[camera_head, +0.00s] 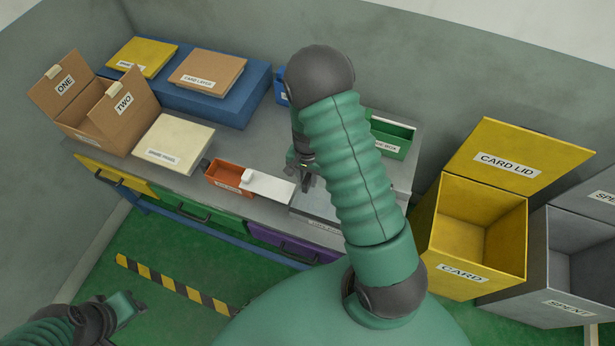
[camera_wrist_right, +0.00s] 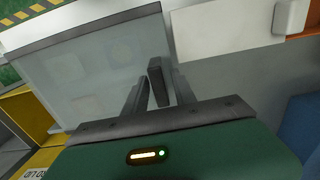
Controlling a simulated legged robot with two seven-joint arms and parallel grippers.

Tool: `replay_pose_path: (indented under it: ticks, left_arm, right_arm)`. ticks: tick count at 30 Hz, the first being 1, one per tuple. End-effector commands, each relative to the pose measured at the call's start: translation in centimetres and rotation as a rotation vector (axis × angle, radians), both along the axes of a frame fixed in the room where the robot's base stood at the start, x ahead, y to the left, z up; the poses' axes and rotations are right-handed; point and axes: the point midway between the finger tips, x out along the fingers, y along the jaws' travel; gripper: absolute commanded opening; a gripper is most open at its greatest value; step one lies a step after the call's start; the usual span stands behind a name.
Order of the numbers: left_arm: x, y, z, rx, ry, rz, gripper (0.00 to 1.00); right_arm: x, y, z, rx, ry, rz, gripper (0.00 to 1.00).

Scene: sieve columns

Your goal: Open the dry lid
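A grey case with a pale, see-through lid (camera_head: 321,205) stands on the bench, partly hidden behind my right arm. Its front label is too small to read, and I see no readable "dry" label. The lid also fills the upper left of the right wrist view (camera_wrist_right: 95,72). My right gripper (camera_head: 303,172) is low over the case's back edge. In the wrist view its fingers (camera_wrist_right: 158,85) stand either side of a short dark upright piece; I cannot tell whether they touch it. My left gripper (camera_head: 127,308) is far off at the lower left, over the floor, apparently empty.
An orange box (camera_head: 229,177) with a white sliding panel (camera_head: 268,187) lies just left of the case. A green box (camera_head: 393,137) is behind my arm. A yellow card bin (camera_head: 478,225) and grey spent bin (camera_head: 565,250) stand right. Cartons and panels occupy the bench's left.

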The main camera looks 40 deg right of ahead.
Motion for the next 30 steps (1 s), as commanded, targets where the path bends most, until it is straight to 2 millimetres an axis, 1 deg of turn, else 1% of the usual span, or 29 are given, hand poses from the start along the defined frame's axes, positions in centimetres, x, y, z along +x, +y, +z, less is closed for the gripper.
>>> replay_pose_path:
  ticks: [1, 6, 7, 30]
  left_arm:
    - [0.0, 0.01, 0.0, 0.0, 0.0, 0.0, 0.36]
    - [0.0, 0.01, -0.01, 0.0, 0.0, 0.0, 0.36]
    - [0.0, 0.01, -0.01, 0.0, 0.0, 0.0, 0.36]
    - [0.0, 0.0, 0.0, 0.0, 0.0, 0.0, 0.36]
  right_arm:
    - [0.0, -0.04, 0.0, 0.0, 0.0, 0.0, 0.24]
    - [-0.02, -0.09, 0.01, 0.001, 0.0, 0.0, 0.02]
    - [-0.01, -0.09, 0.01, 0.002, -0.001, 0.0, 0.0]
    - [0.16, -0.27, 0.08, -0.003, -0.005, 0.0, 0.0]
